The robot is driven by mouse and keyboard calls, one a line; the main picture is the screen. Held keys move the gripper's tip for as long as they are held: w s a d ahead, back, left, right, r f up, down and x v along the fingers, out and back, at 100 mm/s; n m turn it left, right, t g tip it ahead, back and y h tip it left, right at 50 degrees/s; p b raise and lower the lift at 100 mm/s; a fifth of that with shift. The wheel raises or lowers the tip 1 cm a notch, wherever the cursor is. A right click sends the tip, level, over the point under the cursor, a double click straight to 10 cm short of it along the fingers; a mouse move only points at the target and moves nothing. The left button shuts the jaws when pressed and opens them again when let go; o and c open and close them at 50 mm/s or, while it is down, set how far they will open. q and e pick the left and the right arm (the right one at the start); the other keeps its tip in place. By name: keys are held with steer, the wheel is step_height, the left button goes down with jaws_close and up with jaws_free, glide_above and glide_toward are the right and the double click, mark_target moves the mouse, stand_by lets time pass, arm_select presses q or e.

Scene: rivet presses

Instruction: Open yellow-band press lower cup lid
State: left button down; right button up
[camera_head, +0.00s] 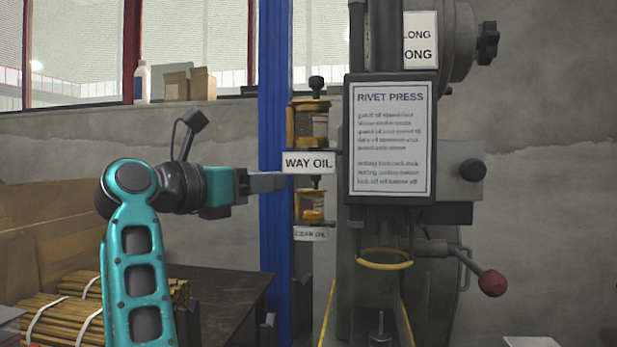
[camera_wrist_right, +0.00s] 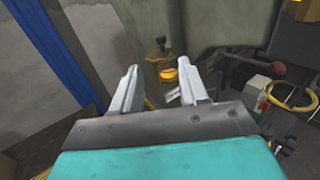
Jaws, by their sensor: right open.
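The rivet press (camera_head: 390,230) has a yellow band (camera_head: 385,264) around its lower column. Two oil cups are mounted to its left. The upper cup (camera_head: 312,124) has a black knob on top and a WAY OIL label below it. The lower cup (camera_head: 312,208) is amber, with a small dark knob and a label (camera_head: 310,234) beneath. Its lid looks shut, though the label partly hides it. My right gripper (camera_head: 284,182) is just left of the lower cup. In the right wrist view, my right gripper (camera_wrist_right: 160,85) is open and empty, with an amber cup (camera_wrist_right: 168,75) beyond its fingers.
A blue post (camera_head: 274,100) stands behind the cups. A lever with a red ball (camera_head: 492,283) sticks out at the press's lower right. A dark table (camera_head: 225,290) and bundled rods (camera_head: 60,312) are at lower left. Boxes (camera_head: 190,84) stand on the window ledge.

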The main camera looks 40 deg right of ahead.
mark_target(313, 177)
steer(key=d, duration=0.7)
steer(key=w+d, duration=0.1)
steer(key=d, duration=0.3)
steer(key=shift+d, duration=0.35)
jaws_close()
